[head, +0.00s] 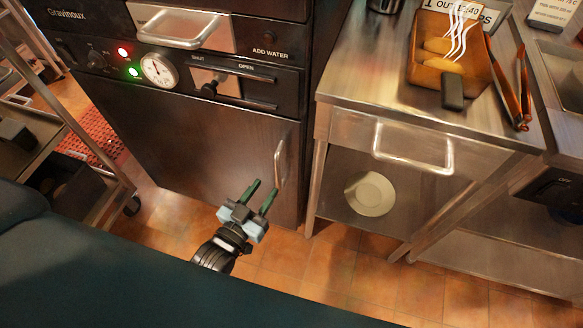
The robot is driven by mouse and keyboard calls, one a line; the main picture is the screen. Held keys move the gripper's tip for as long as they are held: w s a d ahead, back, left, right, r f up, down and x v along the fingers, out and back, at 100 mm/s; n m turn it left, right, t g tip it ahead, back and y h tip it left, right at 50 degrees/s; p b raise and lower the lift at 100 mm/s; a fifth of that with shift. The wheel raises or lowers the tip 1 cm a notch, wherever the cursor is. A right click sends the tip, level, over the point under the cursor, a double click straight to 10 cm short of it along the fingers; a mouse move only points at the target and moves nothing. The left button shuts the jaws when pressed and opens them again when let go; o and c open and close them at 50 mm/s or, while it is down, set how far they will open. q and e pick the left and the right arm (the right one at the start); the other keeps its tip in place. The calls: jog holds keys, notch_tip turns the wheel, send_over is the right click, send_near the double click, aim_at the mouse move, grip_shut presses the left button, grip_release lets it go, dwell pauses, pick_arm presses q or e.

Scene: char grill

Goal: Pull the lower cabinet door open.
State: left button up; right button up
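The lower cabinet door (205,140) is a brown-grey metal panel under the control strip of the black oven unit, and it looks shut. Its handle (281,163) is an upright metal bar near the door's right edge. My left gripper (262,190) is in front of the door's lower right part, just left of and below the handle. Its two green-tipped fingers are apart with nothing visible between them. I cannot tell whether a finger touches the handle. My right gripper is not in view.
A steel table (340,70) with a drawer handle (412,150) stands to the right. On it are a tray of food (436,75) and tongs (520,90). A pale bowl (370,194) sits on its lower shelf. A wheeled rack (85,140) stands left. Tiled floor (330,265) is open in front.

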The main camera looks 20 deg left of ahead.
aim_at(275, 173)
pick_arm(q)
jog(key=shift+x, duration=3.85)
grip_shut()
